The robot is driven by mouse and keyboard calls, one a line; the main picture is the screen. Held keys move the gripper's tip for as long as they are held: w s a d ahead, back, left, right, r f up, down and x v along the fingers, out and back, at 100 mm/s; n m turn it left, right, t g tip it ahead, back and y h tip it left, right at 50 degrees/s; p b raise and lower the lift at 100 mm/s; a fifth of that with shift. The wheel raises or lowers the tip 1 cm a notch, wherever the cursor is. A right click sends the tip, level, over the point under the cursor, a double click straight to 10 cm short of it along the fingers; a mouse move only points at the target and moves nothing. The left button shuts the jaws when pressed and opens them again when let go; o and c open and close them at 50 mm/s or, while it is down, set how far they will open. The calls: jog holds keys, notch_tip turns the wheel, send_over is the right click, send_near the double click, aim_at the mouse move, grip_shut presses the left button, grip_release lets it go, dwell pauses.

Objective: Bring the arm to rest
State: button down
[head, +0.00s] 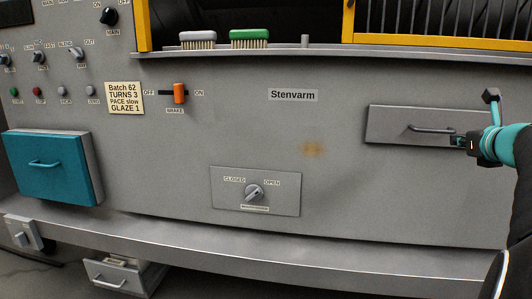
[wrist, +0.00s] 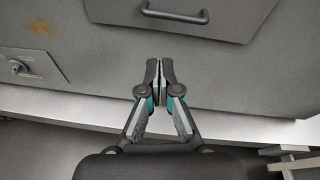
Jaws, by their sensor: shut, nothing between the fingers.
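My gripper (head: 463,143) is at the right of the head view, in front of the grey panel and by a grey drawer front (head: 390,125) with a dark bar handle. In the wrist view my gripper (wrist: 159,66) has its fingertips together with nothing between them. The drawer handle (wrist: 176,17) shows above and ahead of the fingertips, apart from them. My arm (head: 520,150) reaches in from the right edge in teal and black.
A teal drawer box (head: 48,168) juts out at the left. A grey ledge (head: 240,246) runs along the bottom. An orange brake lever (head: 180,93) and a rotary knob (head: 254,192) stick out of the panel. Two brushes, one green (head: 249,37), lie on the top shelf.

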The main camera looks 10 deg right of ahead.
jog(key=s+a+f+n+g+y, duration=0.1)
jog(key=a+f+n+y, duration=0.15)
jog(key=a+n, duration=0.4)
jog(key=s+a+f+n+g+y, duration=0.15)
jog(key=a+f+n, duration=0.25)
jog(key=a, duration=0.6)
jog(key=s+a+f+n+g+y, duration=0.1)
jog(key=a+f+n+g, duration=0.15)
jog(key=a+n, duration=0.5)
jog(key=s+a+f+n+g, duration=0.2)
jog(key=s+a+f+n, duration=0.4)
jog(key=s+n, duration=0.3)
jog(key=s+a+f+n+g+h, duration=0.1)
jog(key=s+a+f+n+g, duration=0.1)
jog(key=s+a+f+n, duration=0.4)
jog(key=s+f+n, duration=0.3)
jog(key=n, duration=0.1)
jog(key=shift+s+a+f+p, duration=0.25)
jog(key=shift+a+f+p, duration=0.05)
jog(key=shift+a+p, duration=0.05)
